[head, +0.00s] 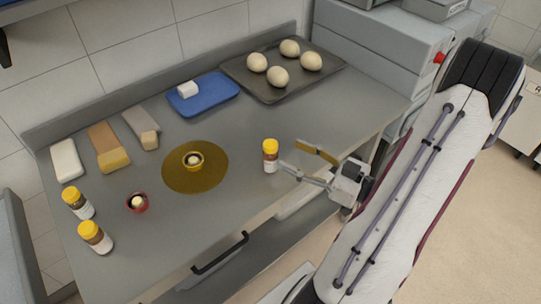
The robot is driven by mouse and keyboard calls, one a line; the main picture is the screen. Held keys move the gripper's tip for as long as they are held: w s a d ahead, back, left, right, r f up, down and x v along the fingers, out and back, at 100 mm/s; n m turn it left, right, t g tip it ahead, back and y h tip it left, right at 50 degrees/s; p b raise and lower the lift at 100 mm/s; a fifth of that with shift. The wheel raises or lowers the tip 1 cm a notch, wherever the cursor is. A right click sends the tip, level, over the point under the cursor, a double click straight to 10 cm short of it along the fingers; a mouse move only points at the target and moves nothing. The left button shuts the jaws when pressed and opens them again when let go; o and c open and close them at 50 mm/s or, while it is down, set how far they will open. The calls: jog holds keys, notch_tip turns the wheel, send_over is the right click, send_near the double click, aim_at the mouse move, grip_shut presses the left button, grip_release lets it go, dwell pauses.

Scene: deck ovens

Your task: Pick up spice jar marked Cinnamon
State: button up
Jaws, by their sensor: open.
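One spice jar (270,157) with a yellow lid and brown contents stands upright near the front edge, right of the round mat. My gripper (299,159) is open just to the right of this jar, its fingers pointing left toward it. One fingertip looks close to the jar; I cannot tell if it touches. Two similar yellow-lidded jars stand at the left front, one jar (78,204) behind the other jar (95,238). The labels are too small to read, so I cannot tell which jar is marked Cinnamon.
A round golden mat (215,176) holds a small yellow cup (193,161). A red cup (138,203) stands to the left. Behind are a blue tray (215,103), a dark tray (318,84) with several dough balls, and several blocks at left. A drawer handle (220,254) juts out in front.

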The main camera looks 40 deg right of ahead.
aim_at(277, 158)
jog(key=shift+f, duration=1.85)
jog(key=shift+w, duration=0.15)
jog(key=shift+x, duration=1.15)
jog(key=shift+w+a, duration=0.1)
jog(key=shift+x, duration=2.55)
jog(key=c, duration=1.3)
